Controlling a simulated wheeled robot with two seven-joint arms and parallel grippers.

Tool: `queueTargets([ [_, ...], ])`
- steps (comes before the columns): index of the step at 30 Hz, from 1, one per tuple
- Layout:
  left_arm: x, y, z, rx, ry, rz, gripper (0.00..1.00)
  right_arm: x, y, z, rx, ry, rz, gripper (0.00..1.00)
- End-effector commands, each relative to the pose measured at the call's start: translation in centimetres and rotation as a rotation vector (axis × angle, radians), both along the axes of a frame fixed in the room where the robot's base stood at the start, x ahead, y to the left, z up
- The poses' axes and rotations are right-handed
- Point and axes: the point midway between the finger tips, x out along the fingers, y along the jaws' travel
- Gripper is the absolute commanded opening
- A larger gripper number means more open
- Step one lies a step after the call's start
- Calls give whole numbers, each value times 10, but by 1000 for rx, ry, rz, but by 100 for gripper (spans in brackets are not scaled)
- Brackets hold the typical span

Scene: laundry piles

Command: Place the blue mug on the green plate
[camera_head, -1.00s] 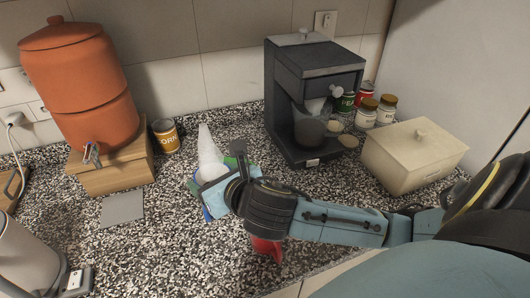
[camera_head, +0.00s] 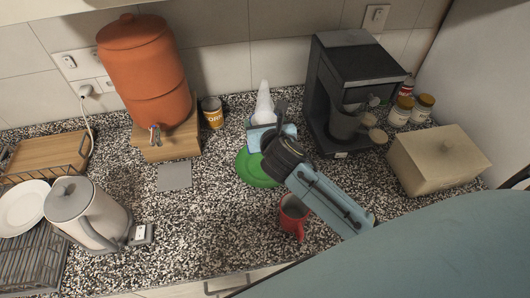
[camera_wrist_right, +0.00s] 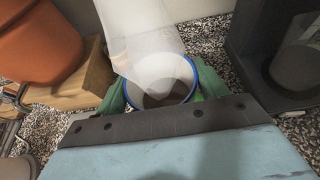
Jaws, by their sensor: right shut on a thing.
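My right gripper (camera_wrist_right: 160,92) is shut on the blue mug (camera_wrist_right: 188,68), whose blue rim and dark inside show between its green fingers in the wrist view. In the head view my right gripper (camera_head: 264,122) is partly hidden by its own wrist. A pale, translucent cone (camera_wrist_right: 140,35) rises at the mug; I cannot tell whether it is inside or behind it. The green plate (camera_head: 252,172) lies on the counter, partly covered by my gripper and wrist. The mug appears above or just beyond the plate's far side; contact cannot be told. My left gripper is not in view.
A red mug (camera_head: 292,212) stands in front of the plate, beside my right forearm. A coffee machine (camera_head: 350,70) and a cream box (camera_head: 438,160) are at the right. An orange dispenser (camera_head: 145,70), a can (camera_head: 212,112) and a kettle (camera_head: 88,210) are at the left.

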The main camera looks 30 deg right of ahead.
Motion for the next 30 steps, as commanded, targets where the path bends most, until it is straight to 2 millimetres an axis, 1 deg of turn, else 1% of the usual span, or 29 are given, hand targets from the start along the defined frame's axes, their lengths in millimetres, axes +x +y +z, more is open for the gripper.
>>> queueTargets([
  [2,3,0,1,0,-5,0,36,0,0,-10,3,1,-4,35],
  [6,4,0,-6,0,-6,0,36,0,0,-38,1,3,-4,35],
  [9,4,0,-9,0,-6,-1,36,0,0,-54,2,1,-3,35],
  [14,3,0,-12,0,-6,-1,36,1,0,-67,0,0,-3,35],
  [19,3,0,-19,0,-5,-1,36,1,0,-92,2,0,-3,35],
  [23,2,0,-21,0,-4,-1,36,1,0,-100,1,0,-2,35],
  [30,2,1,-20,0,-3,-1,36,1,0,-99,0,-2,-1,35],
])
